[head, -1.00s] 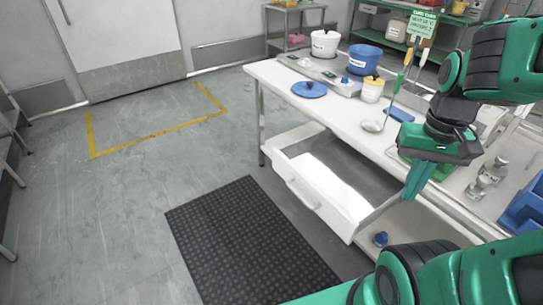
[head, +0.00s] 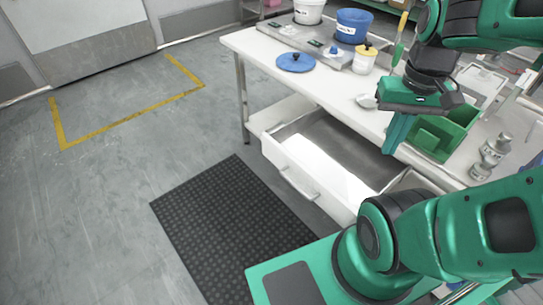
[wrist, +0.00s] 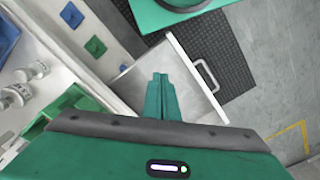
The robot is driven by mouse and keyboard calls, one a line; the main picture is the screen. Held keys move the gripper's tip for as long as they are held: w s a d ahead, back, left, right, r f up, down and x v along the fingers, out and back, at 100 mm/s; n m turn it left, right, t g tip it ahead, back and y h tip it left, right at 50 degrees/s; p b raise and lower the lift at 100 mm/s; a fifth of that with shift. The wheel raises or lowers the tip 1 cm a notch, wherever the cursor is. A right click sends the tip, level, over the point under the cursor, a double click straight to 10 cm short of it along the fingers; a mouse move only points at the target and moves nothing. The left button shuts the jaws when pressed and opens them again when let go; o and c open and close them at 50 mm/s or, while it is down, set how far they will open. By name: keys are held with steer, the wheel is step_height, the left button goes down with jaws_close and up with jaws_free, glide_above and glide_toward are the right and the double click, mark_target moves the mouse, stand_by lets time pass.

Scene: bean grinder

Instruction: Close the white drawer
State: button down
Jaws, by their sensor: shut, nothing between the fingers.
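The white drawer (head: 322,181) stands pulled out from under the white table (head: 300,84), with its handle (head: 299,185) on the front panel. Its inside looks empty where I can see it. It also shows in the wrist view (wrist: 196,76), beyond my fingers. My gripper (head: 394,148) is shut and empty, pointing down over the right part of the drawer. In the wrist view the fingertips (wrist: 160,76) lie together in front of the drawer's inside. I cannot tell how high they are above it. My own arm hides the drawer's right end in the head view.
A black mat (head: 235,225) lies on the floor in front of the drawer. On the tabletop are a blue lid (head: 295,62), a blue bucket (head: 353,26), a green bin (head: 440,134) and metal weights (head: 490,157). The floor to the left is clear.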

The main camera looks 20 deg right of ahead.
steer(key=w+a+f+n+h, duration=0.1)
steer(key=w+a+f+n, duration=0.15)
steer(key=w+n, duration=0.4)
steer(key=w+a+f+n+h, duration=0.1)
steer(key=w+a+f+n, duration=0.1)
steer(key=w+a+n, duration=0.35)
steer(key=w+a+f+n, duration=0.6)
steer(key=w+a+n, duration=0.1)
steer(key=w+n, duration=0.2)
steer(key=n, duration=0.6)
glide_toward(273, 157)
steer(key=s+a+r, duration=0.3)
steer(key=s+a, duration=0.2)
steer(key=a, duration=0.1)
steer(key=shift+t+h, duration=0.3)
steer(key=shift+t, duration=0.1)
steer(key=d+f, duration=0.2)
steer(key=f, duration=0.1)
steer(key=w+d+f, duration=0.1)
steer(key=d+f, duration=0.1)
steer(key=f, duration=0.1)
steer(key=w+d+f, duration=0.1)
steer(key=d+f, duration=0.1)
steer(key=f, duration=0.1)
steer(key=shift+w+d+f, duration=0.1)
steer(key=shift+d, duration=0.1)
